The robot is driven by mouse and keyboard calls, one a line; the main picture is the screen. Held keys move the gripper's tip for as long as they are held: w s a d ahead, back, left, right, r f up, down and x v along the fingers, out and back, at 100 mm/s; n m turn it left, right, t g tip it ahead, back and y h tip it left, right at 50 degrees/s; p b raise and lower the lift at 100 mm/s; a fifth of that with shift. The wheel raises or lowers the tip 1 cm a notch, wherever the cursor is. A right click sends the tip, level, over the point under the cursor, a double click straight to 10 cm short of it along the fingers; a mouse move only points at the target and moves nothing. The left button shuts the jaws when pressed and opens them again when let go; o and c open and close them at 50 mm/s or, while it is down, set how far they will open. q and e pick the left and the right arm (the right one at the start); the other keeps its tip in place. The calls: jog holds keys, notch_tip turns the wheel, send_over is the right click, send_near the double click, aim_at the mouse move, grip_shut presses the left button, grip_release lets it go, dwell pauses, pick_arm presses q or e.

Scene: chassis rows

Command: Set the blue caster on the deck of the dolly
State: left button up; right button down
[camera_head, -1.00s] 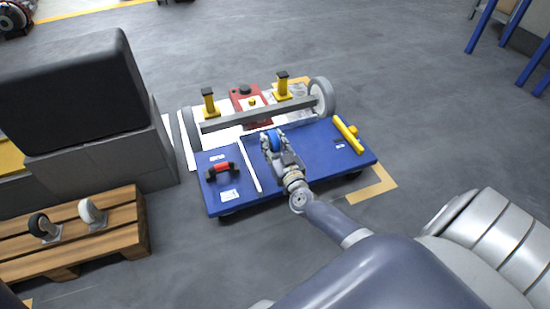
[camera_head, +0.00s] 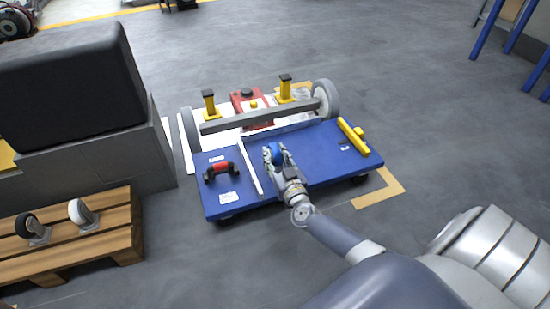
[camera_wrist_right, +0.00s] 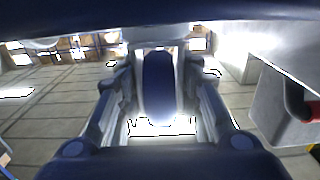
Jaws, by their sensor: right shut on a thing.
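The blue caster (camera_head: 275,151) is held in my right gripper (camera_head: 277,157), which is shut on it over the dolly. In the right wrist view the caster's blue wheel (camera_wrist_right: 158,82) stands between the two fingers (camera_wrist_right: 160,108). The dolly has a flat blue deck (camera_head: 325,155). The caster shows over the deck's middle, just right of a white strip (camera_head: 250,168). I cannot tell whether it touches the deck, as the gripper hides its lower part. My left gripper is not in view.
A red-and-black handle (camera_head: 220,169) lies on the deck's left part, and a yellow bar (camera_head: 353,138) on its right. An axle with grey wheels (camera_head: 326,98) stands behind. A wooden pallet (camera_head: 110,225) at left bears a black caster (camera_head: 32,228) and a white caster (camera_head: 82,213).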

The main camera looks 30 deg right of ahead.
jog(key=c, duration=1.1)
grip_release()
jog(key=shift+f, duration=0.15)
